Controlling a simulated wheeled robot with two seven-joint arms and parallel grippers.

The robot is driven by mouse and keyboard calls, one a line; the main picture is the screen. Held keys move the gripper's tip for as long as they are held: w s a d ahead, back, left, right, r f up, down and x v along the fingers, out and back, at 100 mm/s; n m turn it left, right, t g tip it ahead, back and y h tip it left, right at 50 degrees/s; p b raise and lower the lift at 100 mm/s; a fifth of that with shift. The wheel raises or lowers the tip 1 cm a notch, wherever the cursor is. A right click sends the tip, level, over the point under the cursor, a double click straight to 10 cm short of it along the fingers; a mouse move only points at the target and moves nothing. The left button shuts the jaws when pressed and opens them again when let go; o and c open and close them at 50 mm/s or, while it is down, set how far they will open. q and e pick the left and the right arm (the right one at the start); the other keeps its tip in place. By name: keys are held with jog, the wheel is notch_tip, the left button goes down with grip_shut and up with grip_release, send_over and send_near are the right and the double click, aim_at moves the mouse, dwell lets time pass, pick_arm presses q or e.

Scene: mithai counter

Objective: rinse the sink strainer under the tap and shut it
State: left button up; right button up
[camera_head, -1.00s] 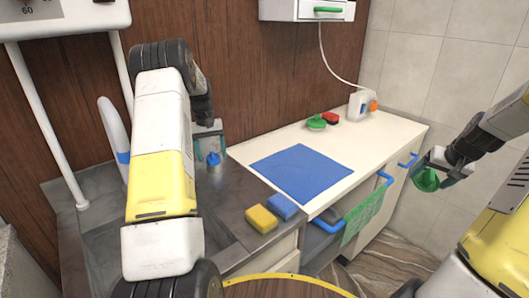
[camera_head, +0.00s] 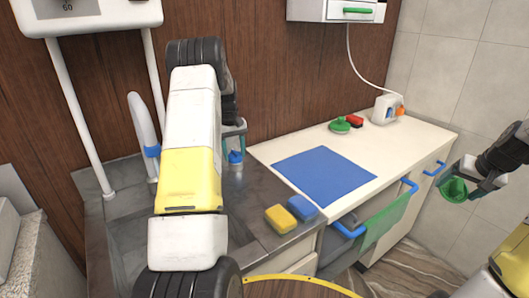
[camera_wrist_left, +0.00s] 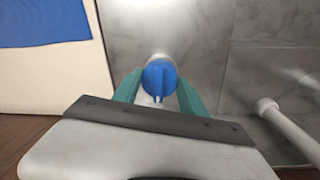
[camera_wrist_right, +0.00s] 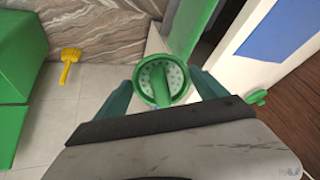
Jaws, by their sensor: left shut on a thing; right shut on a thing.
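The green strainer (camera_head: 454,190) is held in my right gripper (camera_head: 465,188), out at the far right beyond the counter's end. In the right wrist view the strainer (camera_wrist_right: 160,82) shows its round, perforated pale inside between the teal fingers. My left gripper (camera_head: 234,143) is shut on the blue tap knob (camera_head: 235,158) at the back of the sink area. The knob (camera_wrist_left: 160,78) sits between its fingers in the left wrist view. A white curved spout with a blue ring (camera_head: 152,151) stands left of my arm. My left arm hides much of the sink; I see no running water.
A yellow sponge (camera_head: 281,219) and a blue sponge (camera_head: 301,207) lie at the metal worktop's front edge. A blue mat (camera_head: 323,176) lies on the white counter, with a green cloth (camera_head: 386,222) hanging in front.

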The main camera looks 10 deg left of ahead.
aim_at(233, 155)
pick_arm(q)
jog(key=shift+n, duration=0.5)
jog(key=o, duration=1.4)
jog(key=shift+c, duration=0.2)
notch_tip(233, 155, up, 12)
jog(key=shift+s+a, duration=0.2)
jog(key=shift+a, duration=0.1)
jog(key=shift+r, duration=0.1)
